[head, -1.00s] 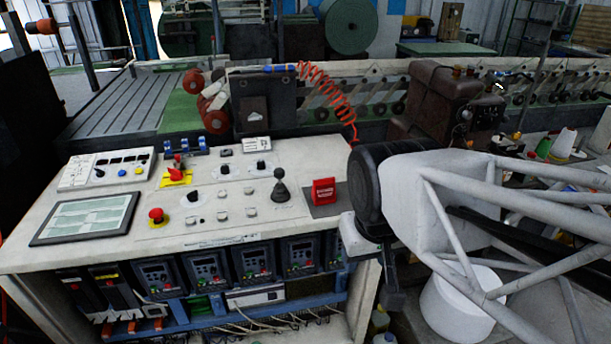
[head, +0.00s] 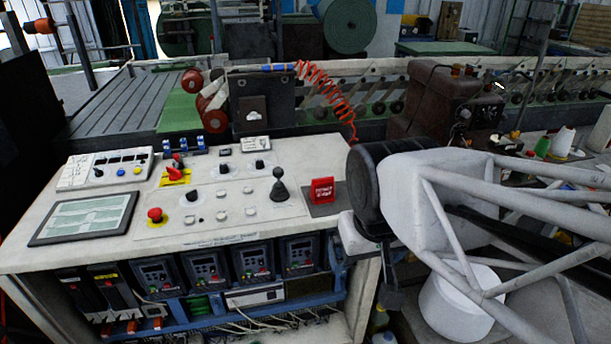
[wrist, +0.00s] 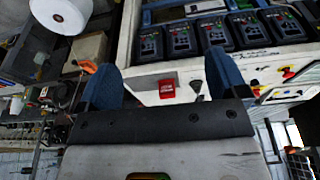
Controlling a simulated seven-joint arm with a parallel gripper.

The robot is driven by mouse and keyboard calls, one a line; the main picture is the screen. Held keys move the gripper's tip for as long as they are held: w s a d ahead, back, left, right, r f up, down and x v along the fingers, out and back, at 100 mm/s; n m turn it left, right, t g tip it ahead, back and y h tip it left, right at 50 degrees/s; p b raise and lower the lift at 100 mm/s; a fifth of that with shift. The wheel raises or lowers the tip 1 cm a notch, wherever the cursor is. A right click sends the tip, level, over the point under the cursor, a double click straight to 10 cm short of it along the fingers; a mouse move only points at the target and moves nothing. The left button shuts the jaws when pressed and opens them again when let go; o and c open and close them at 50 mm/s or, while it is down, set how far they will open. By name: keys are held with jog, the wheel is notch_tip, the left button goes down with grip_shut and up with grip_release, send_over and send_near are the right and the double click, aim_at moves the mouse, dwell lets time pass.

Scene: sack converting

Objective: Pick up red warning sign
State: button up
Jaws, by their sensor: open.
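The red warning sign (head: 322,190) stands on a dark pad at the right end of the white control panel. It is small, red and has pale lettering. It also shows in the wrist view (wrist: 167,88), in the gap between the fingers and some way beyond them. My gripper (wrist: 163,85) is open and empty, with one blue finger on each side of that gap. In the head view my arm's dark wrist is to the right of the sign, and the fingertips are not clearly visible there.
The control panel (head: 120,245) carries a black-knobbed joystick (head: 279,186) just left of the sign, a red emergency button (head: 155,215) and a flat screen (head: 83,218). A brown machine box (head: 432,105) stands behind. A white roll (head: 455,305) is below my arm.

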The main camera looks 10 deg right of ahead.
jog(key=shift+o, duration=0.3)
jog(key=t, duration=1)
send_near(324, 191)
jog(key=shift+w+d+f+n, duration=0.1)
jog(key=shift+w+f+n, duration=0.2)
jog(key=shift+w+f, duration=0.5)
jog(key=shift+w+f+t+y, duration=0.25)
jog(key=shift+w+t, duration=0.25)
jog(key=shift+w, duration=0.25)
jog(key=shift+x, duration=1.25)
jog(key=shift+w, duration=0.1)
jog(key=shift+x, duration=2.5)
jog(key=shift+c, duration=0.3)
